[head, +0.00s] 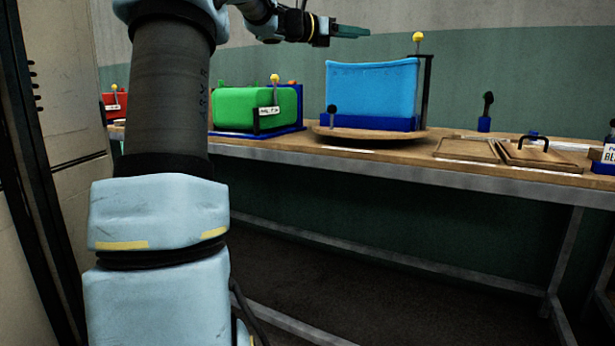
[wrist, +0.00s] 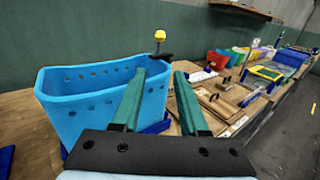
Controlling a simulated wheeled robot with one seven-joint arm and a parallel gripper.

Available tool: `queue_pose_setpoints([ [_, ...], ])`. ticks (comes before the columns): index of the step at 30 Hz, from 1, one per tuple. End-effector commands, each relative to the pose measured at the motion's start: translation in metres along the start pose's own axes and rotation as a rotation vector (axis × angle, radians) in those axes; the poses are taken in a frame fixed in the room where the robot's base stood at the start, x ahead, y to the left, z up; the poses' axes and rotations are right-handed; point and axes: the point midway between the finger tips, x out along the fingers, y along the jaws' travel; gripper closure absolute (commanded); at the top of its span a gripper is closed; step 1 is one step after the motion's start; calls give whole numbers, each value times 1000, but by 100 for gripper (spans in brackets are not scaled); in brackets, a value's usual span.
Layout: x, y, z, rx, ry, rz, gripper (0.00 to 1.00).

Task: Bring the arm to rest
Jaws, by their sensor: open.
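My gripper (head: 350,31) is at the top of the head view, raised above the bench and pointing right. In the wrist view its two green fingers (wrist: 158,97) are apart with nothing between them. The gripper touches nothing that I can see. My arm stands at the left of the head view. A light blue bin (head: 372,90) sits in a dark blue base on a round wooden board (head: 325,131), below and to the right of my gripper. The bin also shows at the left of the wrist view (wrist: 95,98).
A green container (head: 240,107) and a red one (head: 107,101) stand left on the wooden bench (head: 290,142). Yellow-knobbed levers (head: 417,37) rise beside them. Wooden boards (head: 520,153) lie to the right. In the wrist view, several coloured bins (wrist: 218,60) stand farther along.

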Motion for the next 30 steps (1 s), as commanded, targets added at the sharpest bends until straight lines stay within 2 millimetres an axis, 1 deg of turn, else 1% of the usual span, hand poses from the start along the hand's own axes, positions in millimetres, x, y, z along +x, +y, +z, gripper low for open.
queue_pose_setpoints([
  [1,1,-2,-8,15,21,1,57],
  [8,1,-6,-43,95,117,8,57],
  [11,1,-10,-64,142,172,6,57],
  [14,-2,-14,-90,205,245,1,57],
  [17,-7,-21,-122,283,332,-14,57],
  [18,-10,-24,-136,319,372,-24,57],
  [20,-17,-29,-159,381,435,-43,57],
  [23,-34,-42,-206,509,565,-98,57],
  [24,-44,-49,-228,576,626,-134,57],
  [26,-64,-61,-264,686,725,-205,57],
  [27,-80,-69,-287,766,789,-263,57],
  [29,-106,-84,-320,887,877,-366,57],
  [30,-124,-93,-340,970,929,-443,57],
])
